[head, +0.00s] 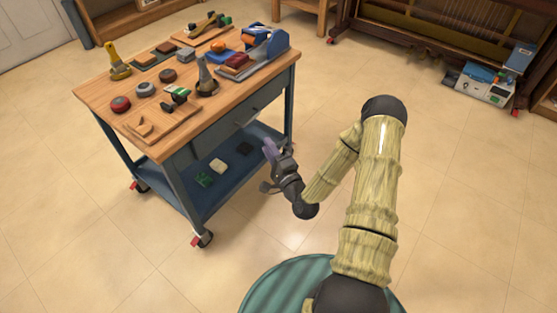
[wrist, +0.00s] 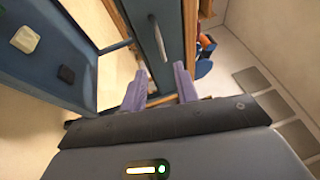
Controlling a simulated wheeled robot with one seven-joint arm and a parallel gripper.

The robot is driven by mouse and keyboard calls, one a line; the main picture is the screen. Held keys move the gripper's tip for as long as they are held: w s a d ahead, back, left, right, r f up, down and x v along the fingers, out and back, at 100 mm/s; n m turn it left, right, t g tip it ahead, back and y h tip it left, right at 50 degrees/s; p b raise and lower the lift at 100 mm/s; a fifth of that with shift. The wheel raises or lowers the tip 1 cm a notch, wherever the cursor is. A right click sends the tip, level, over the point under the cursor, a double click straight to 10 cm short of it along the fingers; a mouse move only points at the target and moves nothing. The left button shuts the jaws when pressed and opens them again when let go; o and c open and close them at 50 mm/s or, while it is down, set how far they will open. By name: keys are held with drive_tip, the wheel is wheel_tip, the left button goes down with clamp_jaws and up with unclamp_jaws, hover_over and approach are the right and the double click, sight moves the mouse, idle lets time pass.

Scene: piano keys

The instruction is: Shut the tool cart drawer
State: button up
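The tool cart has a wooden top (head: 143,92) and blue-grey legs. Its drawer front (head: 236,112) is a dark blue-grey panel under the top's edge, on the side facing my arm. In the wrist view the drawer front (wrist: 148,22) runs up the middle, with a pale bar handle (wrist: 158,38) on it. I cannot tell how far the drawer stands out. My gripper (head: 270,150) is in front of the cart, below the top's level. In the wrist view its two purple fingers are apart with nothing between them (wrist: 158,82), pointing toward the drawer front; contact is not visible.
Several tools and blocks lie on the cart top, including a blue tape dispenser (head: 265,48). The cart's blue lower shelf (head: 190,188) holds a few small items. An open piano (head: 440,35) and boxes (head: 487,82) stand at the back right. The tiled floor right of the cart is clear.

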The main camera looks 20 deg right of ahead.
drive_tip(key=p+v, duration=0.1)
drive_tip(key=v, duration=0.4)
drive_tip(key=shift+s+f, duration=0.1)
drive_tip(key=shift+s, duration=0.25)
